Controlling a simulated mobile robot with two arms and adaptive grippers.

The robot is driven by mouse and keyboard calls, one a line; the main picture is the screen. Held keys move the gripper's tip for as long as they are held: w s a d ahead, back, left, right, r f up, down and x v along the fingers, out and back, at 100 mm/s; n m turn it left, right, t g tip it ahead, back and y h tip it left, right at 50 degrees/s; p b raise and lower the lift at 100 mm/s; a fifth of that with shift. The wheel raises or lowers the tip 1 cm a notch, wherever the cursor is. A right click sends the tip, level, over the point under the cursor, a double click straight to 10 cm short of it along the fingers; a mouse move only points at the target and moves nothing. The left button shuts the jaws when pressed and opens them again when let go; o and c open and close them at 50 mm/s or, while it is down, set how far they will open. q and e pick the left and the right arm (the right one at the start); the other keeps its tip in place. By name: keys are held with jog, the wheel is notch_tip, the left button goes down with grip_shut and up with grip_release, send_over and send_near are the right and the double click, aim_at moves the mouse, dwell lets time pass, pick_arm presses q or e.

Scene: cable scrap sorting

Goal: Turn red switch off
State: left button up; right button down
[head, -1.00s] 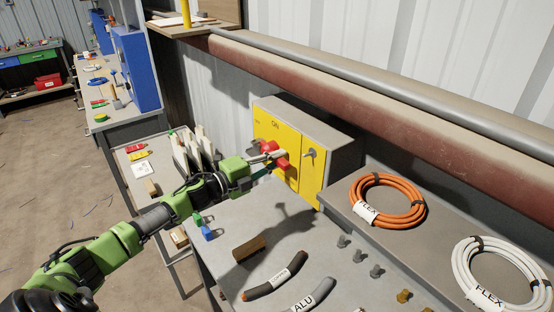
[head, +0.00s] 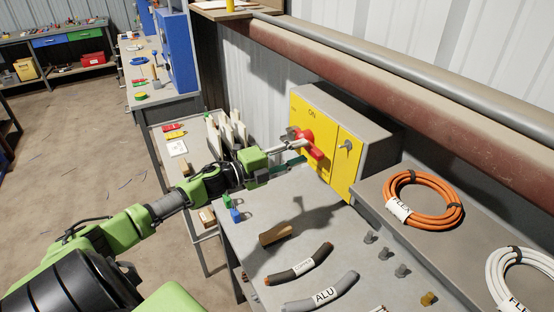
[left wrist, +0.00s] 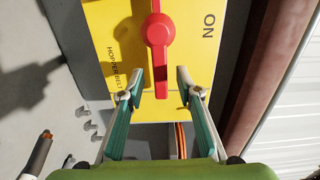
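The red switch (head: 310,142) sits on the yellow front of a grey box, below the word ON. In the left wrist view the red switch (left wrist: 157,32) shows a round hub and a straight handle, lying roughly level across the box front. My left gripper (head: 302,150) is right at the switch. In the left wrist view the gripper (left wrist: 158,75) is open, one finger on each side of the handle's near end, with visible gaps to both. Whether the tips reach the depth of the handle is hard to tell. My right gripper is not in view.
A second, grey switch (head: 347,146) sits on the panel to the right. Orange cable (head: 425,202) and white cable (head: 528,280) coils lie on a ledge. A brown block (head: 276,234) and cable pieces (head: 321,292) lie on the bench below. A pipe (head: 400,92) runs above.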

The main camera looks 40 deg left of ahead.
pick_arm(q)
jog(key=v, duration=0.7)
jog(key=shift+s, duration=0.25)
jog(key=shift+a, duration=0.1)
dwell(0.4)
